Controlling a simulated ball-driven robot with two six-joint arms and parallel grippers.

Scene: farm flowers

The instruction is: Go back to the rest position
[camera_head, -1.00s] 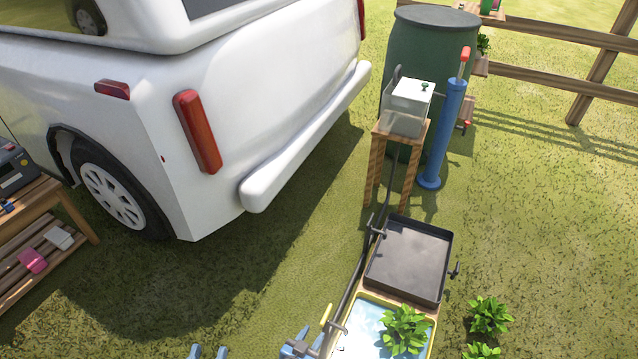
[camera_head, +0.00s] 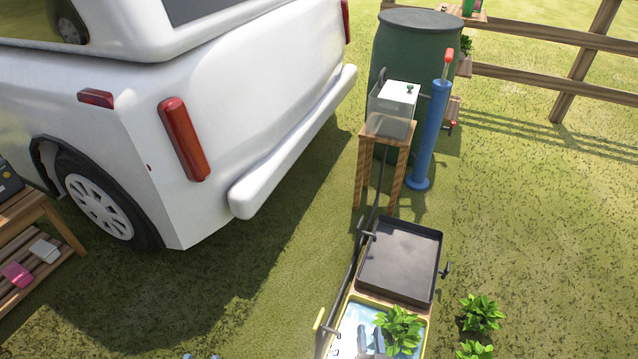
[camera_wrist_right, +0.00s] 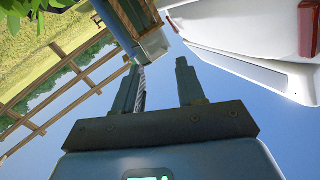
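My right gripper (camera_head: 370,341) shows as two grey fingers at the bottom edge of the head view, over the blue-water basin (camera_head: 347,343). In the right wrist view its two fingers (camera_wrist_right: 160,68) stand apart with nothing held between them. My left gripper (camera_head: 201,356) shows only as two small blue tips, spaced apart, at the bottom edge of the head view. Nothing shows between them; the rest of it is out of frame.
A leafy plant (camera_head: 401,325) stands at the basin, right of my right gripper. A yellow handle (camera_head: 318,319) sits to its left. Behind are a dark tray (camera_head: 398,262), a blue pump (camera_head: 428,135) and a green barrel (camera_head: 420,55). A white van (camera_head: 165,190) fills the left. Grass between is clear.

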